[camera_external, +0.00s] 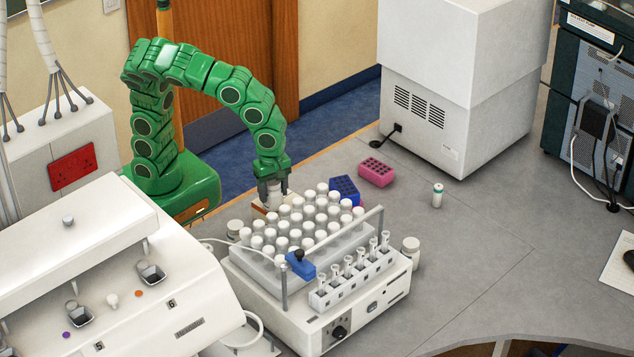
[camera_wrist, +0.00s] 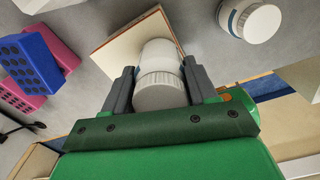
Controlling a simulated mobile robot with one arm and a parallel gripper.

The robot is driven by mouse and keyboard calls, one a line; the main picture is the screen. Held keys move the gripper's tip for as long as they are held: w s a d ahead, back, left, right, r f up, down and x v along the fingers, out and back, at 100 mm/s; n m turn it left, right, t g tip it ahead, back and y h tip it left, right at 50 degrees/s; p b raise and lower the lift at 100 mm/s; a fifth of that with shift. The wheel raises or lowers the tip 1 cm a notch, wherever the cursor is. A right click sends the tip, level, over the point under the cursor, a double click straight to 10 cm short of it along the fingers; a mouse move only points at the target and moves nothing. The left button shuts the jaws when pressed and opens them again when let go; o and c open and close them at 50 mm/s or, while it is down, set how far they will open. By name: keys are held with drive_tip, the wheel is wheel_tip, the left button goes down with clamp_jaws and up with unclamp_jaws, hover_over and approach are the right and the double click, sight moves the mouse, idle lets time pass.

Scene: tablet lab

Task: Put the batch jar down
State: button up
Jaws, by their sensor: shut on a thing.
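My gripper (camera_wrist: 160,88) is shut on a white capped jar, the batch jar (camera_wrist: 159,60), between its two grey fingers. A square tan-edged pad (camera_wrist: 118,46) lies under or just beyond the jar in the wrist view. I cannot tell whether the jar touches it. In the external view the pad (camera_external: 259,209) is partly hidden by the vials.
A white machine (camera_external: 310,324) with several capped vials stands directly in front of my gripper. A blue rack (camera_external: 345,188) and a pink rack (camera_external: 376,172) sit to the right. Another white jar (camera_wrist: 250,20) stands near the pad. Bench right of the machine is mostly clear.

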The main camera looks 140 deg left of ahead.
drive_tip(key=shift+f, duration=0.1)
drive_tip(key=o, duration=1.1)
wheel_tip(320, 180, up, 12)
drive_tip(key=shift+r, duration=0.1)
